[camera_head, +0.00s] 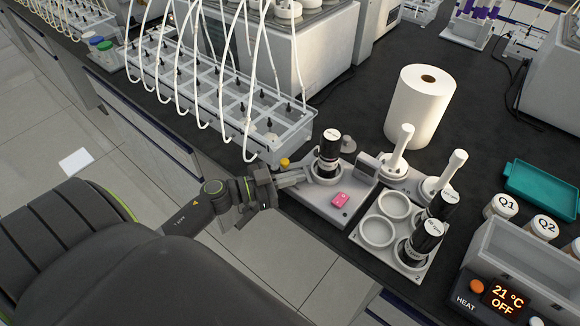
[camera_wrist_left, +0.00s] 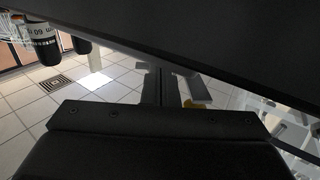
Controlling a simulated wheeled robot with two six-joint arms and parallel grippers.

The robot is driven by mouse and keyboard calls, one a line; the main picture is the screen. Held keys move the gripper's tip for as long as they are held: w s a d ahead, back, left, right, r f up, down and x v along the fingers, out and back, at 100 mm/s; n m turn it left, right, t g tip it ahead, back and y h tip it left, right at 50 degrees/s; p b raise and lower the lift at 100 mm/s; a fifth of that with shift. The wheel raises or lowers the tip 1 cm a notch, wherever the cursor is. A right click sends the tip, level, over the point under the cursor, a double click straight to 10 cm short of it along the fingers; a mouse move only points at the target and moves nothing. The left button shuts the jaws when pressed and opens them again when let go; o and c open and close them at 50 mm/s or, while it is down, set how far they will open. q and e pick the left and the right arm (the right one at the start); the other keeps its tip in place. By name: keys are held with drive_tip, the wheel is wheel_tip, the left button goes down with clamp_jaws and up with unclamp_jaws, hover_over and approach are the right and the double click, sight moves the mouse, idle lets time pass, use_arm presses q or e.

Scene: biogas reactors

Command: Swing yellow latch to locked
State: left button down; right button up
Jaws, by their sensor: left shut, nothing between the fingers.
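A small yellow knob (camera_head: 285,162), which looks like the latch, sits at the left edge of a grey base plate (camera_head: 312,196) on the bench. A yellow patch (camera_wrist_left: 195,104) also shows in the left wrist view, partly hidden by dark parts. My left gripper (camera_head: 304,178) comes in from the left, just below and right of the yellow knob. My right gripper is out of view.
A holder (camera_head: 378,233) with black bottles stands to the right, beside white posts and a paper roll (camera_head: 418,107). A grey rack with white tubes (camera_head: 215,85) stands behind. The bench's front edge runs below my left arm.

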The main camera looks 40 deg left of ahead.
use_arm(q)
drive_tip(key=n+t+y+p, duration=0.1)
drive_tip(key=d+n+y+p, duration=0.1)
drive_tip(key=y+p, duration=0.1)
drive_tip(key=shift+d+r+t, duration=0.1)
drive_tip(key=shift+r+t, duration=0.25)
drive_tip(key=shift+t, duration=0.05)
drive_tip(key=y, duration=0.1)
drive_tip(key=n+p, duration=0.1)
drive_tip(key=n+t+y+p, duration=0.1)
drive_tip(key=shift+w+d+f+y, duration=0.15)
drive_tip(key=shift+w+d+y, duration=0.1)
drive_tip(key=shift+d+y, duration=0.1)
drive_tip(key=shift+w+d+f+p, duration=0.15)
drive_tip(key=shift+d+p, duration=0.05)
drive_tip(key=shift+p, duration=0.2)
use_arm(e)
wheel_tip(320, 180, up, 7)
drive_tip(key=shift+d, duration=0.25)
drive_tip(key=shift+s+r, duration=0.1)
